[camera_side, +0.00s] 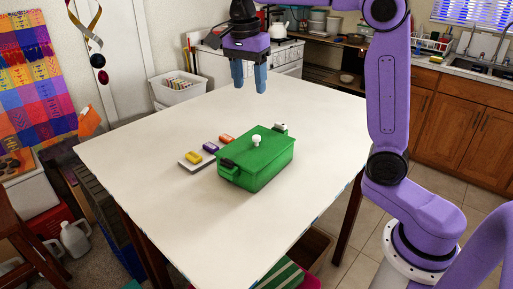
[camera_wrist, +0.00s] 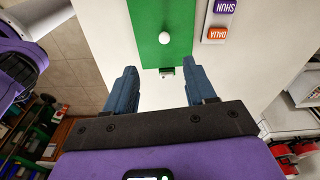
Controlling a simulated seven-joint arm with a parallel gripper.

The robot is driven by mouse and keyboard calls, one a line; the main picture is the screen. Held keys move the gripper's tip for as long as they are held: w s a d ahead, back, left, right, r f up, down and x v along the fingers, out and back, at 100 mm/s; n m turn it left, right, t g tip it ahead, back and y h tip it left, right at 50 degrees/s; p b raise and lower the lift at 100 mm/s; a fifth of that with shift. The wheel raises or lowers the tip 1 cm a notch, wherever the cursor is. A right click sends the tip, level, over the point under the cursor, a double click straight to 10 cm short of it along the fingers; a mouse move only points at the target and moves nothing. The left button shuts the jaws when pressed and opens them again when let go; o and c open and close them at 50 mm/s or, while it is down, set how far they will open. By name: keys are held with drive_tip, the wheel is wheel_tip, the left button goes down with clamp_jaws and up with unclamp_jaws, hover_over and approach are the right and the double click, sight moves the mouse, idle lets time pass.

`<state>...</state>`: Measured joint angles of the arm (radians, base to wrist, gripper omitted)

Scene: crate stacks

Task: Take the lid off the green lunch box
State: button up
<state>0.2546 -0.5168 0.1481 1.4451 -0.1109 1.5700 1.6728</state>
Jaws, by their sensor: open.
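The green lunch box (camera_side: 256,165) stands on the white table with its lid (camera_side: 262,147) on top. The lid has a white round knob (camera_side: 256,140) in its middle. A dark clasp or handle shows on the box's near-left end. My gripper (camera_side: 250,88) is open and empty, well above the table and behind the box in the side view. In the wrist view my gripper (camera_wrist: 160,88) has its blue fingers spread apart, with the green lid (camera_wrist: 150,28) and its white knob (camera_wrist: 165,39) beyond them.
A small pale tray (camera_side: 188,164) beside the box carries yellow, purple and orange blocks; the wrist view shows lettering on the purple (camera_wrist: 224,6) and orange (camera_wrist: 217,33) ones. The rest of the white table (camera_side: 150,150) is clear. A stove and shelves stand beyond the table's far edge.

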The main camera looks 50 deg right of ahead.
drive_tip(key=w+d+m, duration=0.1)
drive_tip(key=m, duration=0.1)
approach(256, 136)
drive_tip(key=f, duration=0.5)
drive_tip(key=d+f, duration=0.1)
drive_tip(key=f, duration=0.2)
drive_tip(key=shift+f, duration=0.25)
drive_tip(key=shift+c, duration=0.3)
clamp_jaws()
